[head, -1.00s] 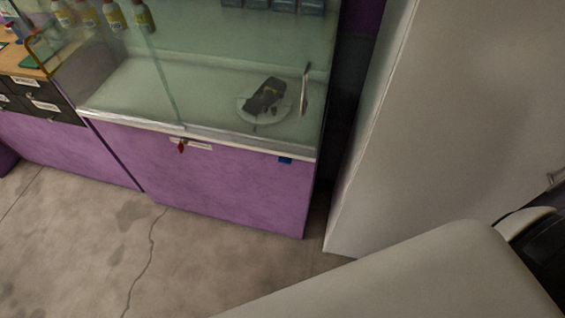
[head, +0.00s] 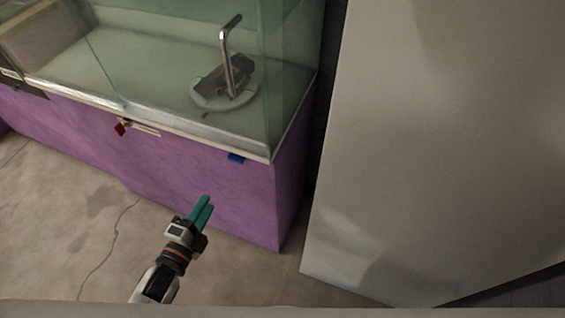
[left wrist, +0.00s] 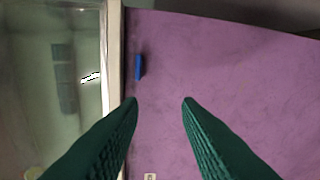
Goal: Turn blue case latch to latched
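The blue latch (head: 236,157) is a small blue piece on the purple front of the glass display case (head: 200,190), just under the rim near the right corner. In the left wrist view the blue latch (left wrist: 138,67) is a narrow strip beside the pale rim, ahead of the fingertips. My left gripper (head: 205,201) has green fingers and is in front of the purple panel, below and left of the latch. In the left wrist view my left gripper (left wrist: 159,103) has its fingers apart with nothing between them. My right gripper is not in view.
A red piece (head: 120,129) and a pale label (head: 143,129) are farther left under the rim. A dark object lies on a round white plate (head: 205,101) behind the glass, by a bent metal handle (head: 229,60). A large pale panel (head: 430,140) stands at right.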

